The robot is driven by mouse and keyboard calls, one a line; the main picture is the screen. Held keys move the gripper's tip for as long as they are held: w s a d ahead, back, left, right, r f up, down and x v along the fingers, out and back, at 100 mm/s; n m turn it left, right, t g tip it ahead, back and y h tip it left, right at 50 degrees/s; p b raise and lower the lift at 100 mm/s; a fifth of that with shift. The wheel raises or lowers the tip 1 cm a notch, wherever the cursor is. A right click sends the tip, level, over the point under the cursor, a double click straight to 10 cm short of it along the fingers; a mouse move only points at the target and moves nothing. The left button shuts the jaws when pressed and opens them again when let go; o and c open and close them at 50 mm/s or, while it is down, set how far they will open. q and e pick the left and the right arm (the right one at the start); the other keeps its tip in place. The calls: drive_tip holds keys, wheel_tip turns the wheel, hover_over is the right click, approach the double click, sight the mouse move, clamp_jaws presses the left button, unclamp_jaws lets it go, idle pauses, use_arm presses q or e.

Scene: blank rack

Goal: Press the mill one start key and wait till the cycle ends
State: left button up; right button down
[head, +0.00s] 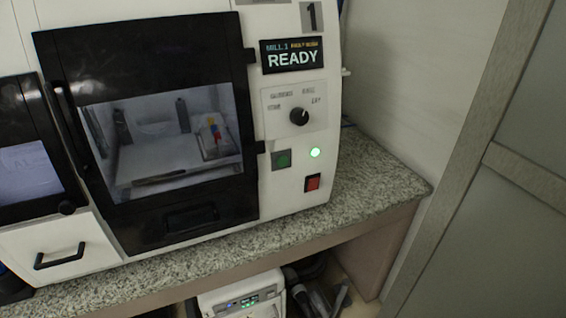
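Mill one (190,235) is a white machine with a black-framed door (150,40), which is closed. A plate with the number 1 (311,16) is at its top right. Its display (292,54) reads READY in white letters. Below is a panel with a black rotary knob (299,116); its labels are too small to read surely. A green square key (283,159) sits beside a lit green lamp (315,153). A red switch (312,182) is below them. Neither of my grippers is in the head view.
The mill stands on a speckled stone counter (376,185), bare to its right. A white device (240,299) is under the counter. A grey door (500,200) stands at right.

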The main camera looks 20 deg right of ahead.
idle(0.8)
